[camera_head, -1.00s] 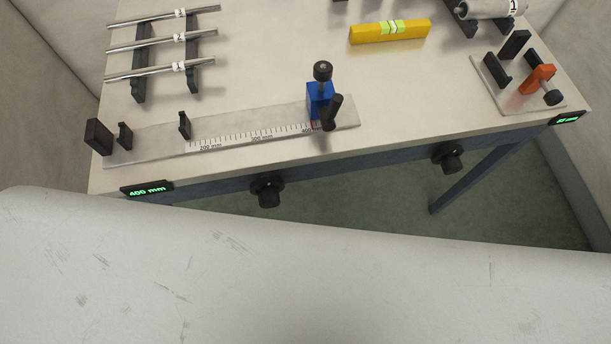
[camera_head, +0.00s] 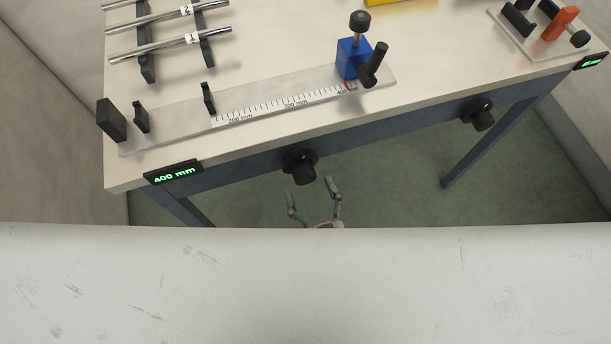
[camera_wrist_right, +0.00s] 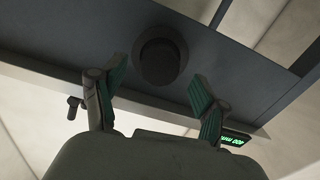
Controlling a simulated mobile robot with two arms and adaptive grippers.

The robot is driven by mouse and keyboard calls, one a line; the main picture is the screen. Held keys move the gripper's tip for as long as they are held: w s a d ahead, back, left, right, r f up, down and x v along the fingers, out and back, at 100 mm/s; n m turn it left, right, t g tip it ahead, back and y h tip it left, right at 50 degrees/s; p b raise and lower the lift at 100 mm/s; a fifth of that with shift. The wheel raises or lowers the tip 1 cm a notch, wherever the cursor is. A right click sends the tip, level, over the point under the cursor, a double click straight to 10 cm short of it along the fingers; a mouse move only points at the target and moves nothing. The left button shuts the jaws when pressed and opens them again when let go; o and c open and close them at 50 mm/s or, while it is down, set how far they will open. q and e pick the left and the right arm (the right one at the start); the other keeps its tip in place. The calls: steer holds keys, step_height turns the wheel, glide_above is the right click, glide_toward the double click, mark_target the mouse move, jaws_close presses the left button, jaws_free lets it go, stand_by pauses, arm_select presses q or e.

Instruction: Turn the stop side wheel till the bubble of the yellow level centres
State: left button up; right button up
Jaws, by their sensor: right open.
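The yellow level (camera_head: 400,2) is cut off by the top edge of the head view, so its bubble is out of sight now. Two black wheels sit on the bench's front face: a left wheel (camera_head: 300,166) below the ruled rail and a right wheel (camera_head: 479,114). I cannot tell from labels which is the stop side one. My right gripper (camera_head: 313,190) is open and empty, just below the left wheel in the head view. In the right wrist view the left wheel (camera_wrist_right: 160,60) lies ahead, between the directions of the open fingers (camera_wrist_right: 155,84), apparently untouched. My left gripper is not seen.
The ruled rail (camera_head: 180,125) carries a blue block (camera_head: 352,60) with a black handle. A display (camera_head: 173,173) reads 400 mm. Metal rods (camera_head: 155,48) rest at the back left; an orange clamp (camera_head: 560,22) stands at the right. Bench legs (camera_head: 490,150) stand below.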

mark_target(307, 180)
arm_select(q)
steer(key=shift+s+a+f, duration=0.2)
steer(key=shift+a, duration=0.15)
arm_select(e)
steer(key=shift+x, duration=1.7)
steer(key=c, duration=1.2)
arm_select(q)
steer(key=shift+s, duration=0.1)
arm_select(e)
steer(key=shift+o, duration=0.2)
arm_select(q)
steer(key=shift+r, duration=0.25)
arm_select(e)
steer(key=shift+m, duration=0.4)
